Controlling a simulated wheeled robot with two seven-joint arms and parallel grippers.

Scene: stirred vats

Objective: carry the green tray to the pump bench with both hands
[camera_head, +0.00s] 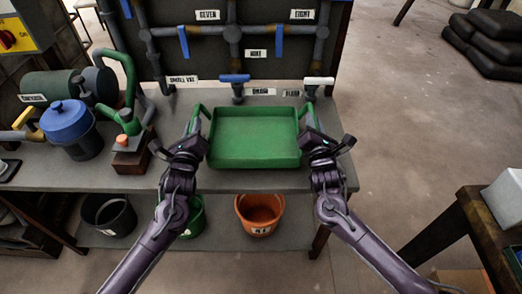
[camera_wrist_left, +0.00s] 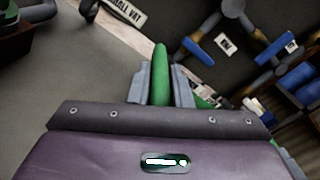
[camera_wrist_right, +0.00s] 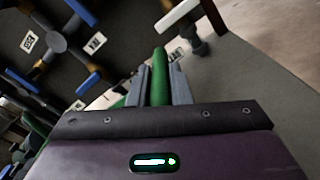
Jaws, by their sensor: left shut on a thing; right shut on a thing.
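The green tray (camera_head: 254,137) is an empty, shallow rectangular tray with a raised handle at each side. In the head view it is over the front middle of the grey pump bench (camera_head: 250,181); I cannot tell whether it touches the top. My left gripper (camera_head: 197,138) is shut on the tray's left handle, a green bar between the fingers in the left wrist view (camera_wrist_left: 160,85). My right gripper (camera_head: 312,137) is shut on the right handle, which also shows between the fingers in the right wrist view (camera_wrist_right: 159,80). The tray looks about level.
A blue-lidded pot (camera_head: 68,127) and a green pump (camera_head: 125,112) stand on the bench to the left. Pipes with blue valve handles (camera_head: 234,78) rise behind the tray. Below are an orange bucket (camera_head: 259,212) and a black bucket (camera_head: 108,214). A wooden table (camera_head: 470,226) stands at right.

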